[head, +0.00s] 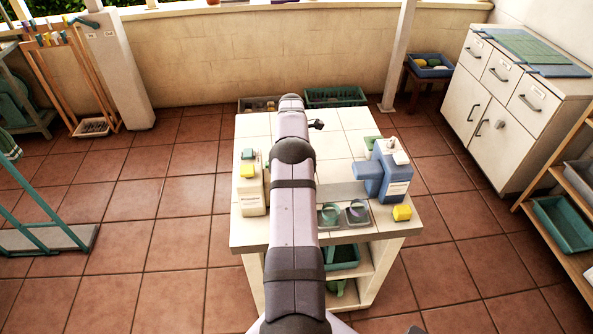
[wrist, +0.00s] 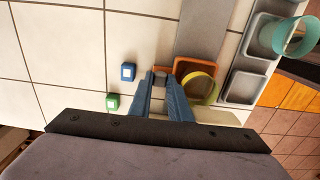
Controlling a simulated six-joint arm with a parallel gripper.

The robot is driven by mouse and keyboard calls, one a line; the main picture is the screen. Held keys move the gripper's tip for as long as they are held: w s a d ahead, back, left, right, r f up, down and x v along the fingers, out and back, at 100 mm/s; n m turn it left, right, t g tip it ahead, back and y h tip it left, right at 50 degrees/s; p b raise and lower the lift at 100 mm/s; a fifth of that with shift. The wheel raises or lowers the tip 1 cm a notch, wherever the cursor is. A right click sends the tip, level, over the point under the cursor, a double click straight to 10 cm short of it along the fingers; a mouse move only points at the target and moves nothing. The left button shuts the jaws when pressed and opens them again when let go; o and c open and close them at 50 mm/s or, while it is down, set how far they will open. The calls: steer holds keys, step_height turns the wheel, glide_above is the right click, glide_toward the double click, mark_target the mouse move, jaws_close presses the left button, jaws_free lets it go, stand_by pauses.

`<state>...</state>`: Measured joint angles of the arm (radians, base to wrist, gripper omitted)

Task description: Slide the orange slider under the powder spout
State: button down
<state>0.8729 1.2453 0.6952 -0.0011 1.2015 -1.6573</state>
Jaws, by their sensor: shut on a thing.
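The orange slider (wrist: 190,64) is a shallow orange tray in the wrist view, with a yellow ring-shaped cup (wrist: 201,88) standing in it. It sits at the near end of a grey track (wrist: 205,25). My gripper (wrist: 160,80) is shut on a small grey knob at the slider's left side. In the head view my arm hides the slider and my fingertips. I cannot tell which part is the powder spout.
Grey trays (wrist: 243,87) lie beside the track, one with a teal ring cup (wrist: 295,38). A white dispenser (head: 252,195) stands left of my arm.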

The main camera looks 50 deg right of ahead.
steer(key=shift+w+a, duration=0.9)
steer(key=c, duration=1.9)
jaws_free()
steer(key=shift+r, duration=0.2)
steer(key=shift+r+b, duration=1.1)
steer(key=shift+r, duration=2.45)
